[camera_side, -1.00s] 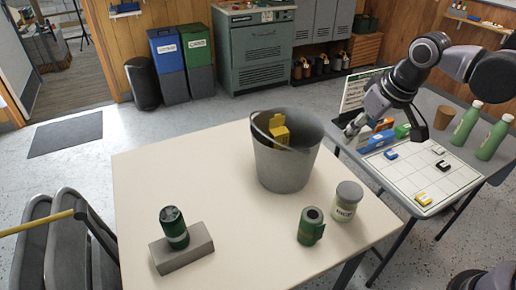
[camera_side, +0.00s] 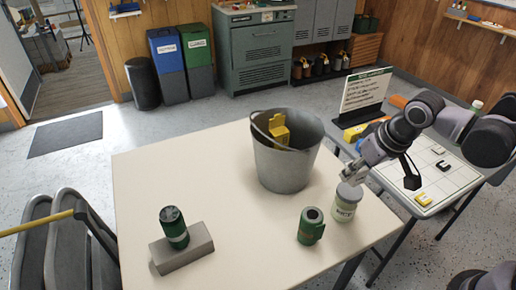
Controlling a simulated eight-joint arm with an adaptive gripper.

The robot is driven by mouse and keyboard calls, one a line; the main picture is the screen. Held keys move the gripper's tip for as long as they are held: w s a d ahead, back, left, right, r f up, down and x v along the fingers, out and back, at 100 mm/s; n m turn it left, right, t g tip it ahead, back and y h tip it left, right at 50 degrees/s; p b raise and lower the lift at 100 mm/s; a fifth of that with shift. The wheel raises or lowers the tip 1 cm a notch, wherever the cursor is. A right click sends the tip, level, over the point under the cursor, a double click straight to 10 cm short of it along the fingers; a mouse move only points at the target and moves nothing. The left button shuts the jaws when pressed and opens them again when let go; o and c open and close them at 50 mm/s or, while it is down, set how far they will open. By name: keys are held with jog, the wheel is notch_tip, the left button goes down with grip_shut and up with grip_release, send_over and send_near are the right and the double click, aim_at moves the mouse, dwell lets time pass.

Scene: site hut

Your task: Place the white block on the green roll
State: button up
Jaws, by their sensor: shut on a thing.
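The green roll (camera_side: 311,226) stands upright near the front right of the pale table, with a dark hole in its top. My gripper (camera_side: 351,173) is above and to the right of the roll, close over the lid of a white jar. It is shut on a small pale thing at its fingertips, which I take for the white block; the fingers hide most of it. No other white block shows. The gripper and the roll are apart.
The white jar (camera_side: 344,207) stands right beside the roll. A grey bucket (camera_side: 283,165) stands behind them. A green can (camera_side: 173,229) rests on a grey slab (camera_side: 181,252) at the left. A gridded board (camera_side: 435,178) lies on the grey table. The pale table's middle front is clear.

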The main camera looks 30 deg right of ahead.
send_over(309, 211)
jog(key=s, duration=0.1)
jog(key=f, duration=0.5)
jog(key=shift+s+d+f, duration=0.1)
jog(key=shift+s+f, duration=0.1)
jog(key=shift+f, duration=2)
jog(key=shift+f, duration=0.15)
jog(key=o, duration=1.2)
jog(key=v, duration=1.2)
jog(key=s+d+r+t, duration=0.1)
jog(key=s+d+t, duration=0.1)
jog(key=d, duration=1.3)
jog(key=shift+r+t, duration=0.3)
jog(key=shift+r, duration=0.1)
